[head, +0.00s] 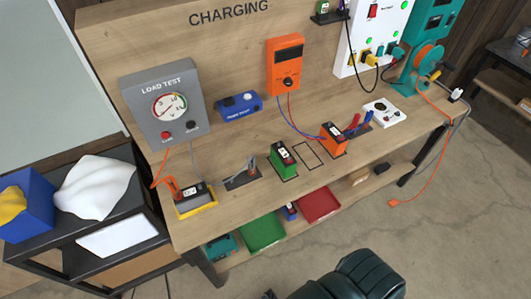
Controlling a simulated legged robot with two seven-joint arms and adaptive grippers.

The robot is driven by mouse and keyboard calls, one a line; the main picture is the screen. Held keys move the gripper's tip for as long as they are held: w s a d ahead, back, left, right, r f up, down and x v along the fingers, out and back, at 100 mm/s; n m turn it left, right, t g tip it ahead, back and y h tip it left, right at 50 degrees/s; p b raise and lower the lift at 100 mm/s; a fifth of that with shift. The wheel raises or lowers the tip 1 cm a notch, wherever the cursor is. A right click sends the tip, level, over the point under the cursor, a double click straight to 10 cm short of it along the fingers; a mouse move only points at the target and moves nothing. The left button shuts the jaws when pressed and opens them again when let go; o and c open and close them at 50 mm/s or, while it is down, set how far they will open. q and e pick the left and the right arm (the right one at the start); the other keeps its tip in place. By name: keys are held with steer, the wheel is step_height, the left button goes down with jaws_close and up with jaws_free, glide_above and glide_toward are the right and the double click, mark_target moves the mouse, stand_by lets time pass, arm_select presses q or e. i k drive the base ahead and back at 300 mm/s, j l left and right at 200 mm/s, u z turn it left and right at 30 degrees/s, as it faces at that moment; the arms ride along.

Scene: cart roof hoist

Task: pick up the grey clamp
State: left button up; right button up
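The grey clamp (250,165) sits on the workbench (225,205), at a small dark pad (240,181). It lies between the battery in the yellow tray and the green battery (284,160). It looks small, and I cannot tell whether its jaws are open. Neither of my grippers shows in the head view.
The load tester (164,104) stands behind, with an orange clamp (174,188) by the battery in the yellow tray (198,210). An orange battery (333,139) stands to the right. A dark green padded object (355,280) is in front of the bench.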

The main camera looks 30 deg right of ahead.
mark_target(251, 168)
steer(key=z, duration=0.95)
